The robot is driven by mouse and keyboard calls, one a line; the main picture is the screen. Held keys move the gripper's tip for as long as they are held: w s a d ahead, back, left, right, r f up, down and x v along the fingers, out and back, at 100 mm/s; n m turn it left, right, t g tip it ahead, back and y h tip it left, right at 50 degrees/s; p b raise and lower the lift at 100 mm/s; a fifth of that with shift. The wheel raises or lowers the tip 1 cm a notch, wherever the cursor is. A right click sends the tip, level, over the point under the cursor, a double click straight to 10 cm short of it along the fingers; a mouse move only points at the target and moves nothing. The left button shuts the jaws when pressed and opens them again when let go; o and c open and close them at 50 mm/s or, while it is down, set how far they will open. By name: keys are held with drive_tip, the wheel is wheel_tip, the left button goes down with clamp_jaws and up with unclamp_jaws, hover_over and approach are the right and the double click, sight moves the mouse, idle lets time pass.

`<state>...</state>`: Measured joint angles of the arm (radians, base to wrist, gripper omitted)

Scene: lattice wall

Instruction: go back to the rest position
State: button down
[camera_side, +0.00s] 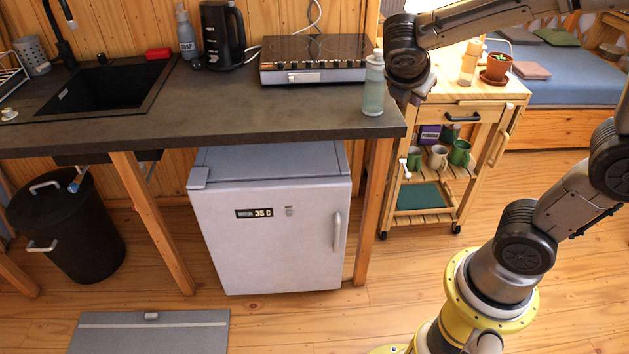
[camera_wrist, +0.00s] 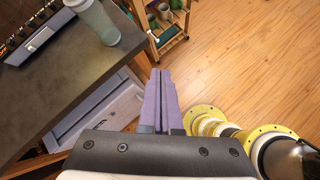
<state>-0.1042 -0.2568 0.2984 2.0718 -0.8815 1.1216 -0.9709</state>
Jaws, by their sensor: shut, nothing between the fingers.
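My gripper (camera_wrist: 165,78) is shut and empty in the wrist view, its two purple-grey fingers together, pointing past the counter's edge above the floor. In the side view my gripper (camera_side: 416,92) is at the right end of the dark counter (camera_side: 300,115), partly hidden behind my wrist. A clear bottle with pale liquid (camera_side: 373,90) stands upright on the counter's right end, just left of my gripper. It also shows in the wrist view (camera_wrist: 96,22), apart from the fingers.
A wooden cart (camera_side: 455,115) with mugs and a potted plant (camera_side: 496,68) stands right of the counter. A two-plate cooker (camera_side: 312,60) and a black kettle (camera_side: 223,35) are on the counter. A small fridge (camera_side: 275,220) is below. Floor between the fridge and my base is clear.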

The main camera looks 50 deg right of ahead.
drive_tip(key=s+a+m+t+y, duration=0.3)
drive_tip(key=s+a+m+y, duration=0.5)
drive_tip(key=s+a+m, duration=0.4)
drive_tip(key=m, duration=0.5)
drive_tip(key=shift+a+f+t+y, duration=0.25)
drive_tip(key=shift+f+t+y, duration=0.05)
drive_tip(key=shift+f+t, duration=0.1)
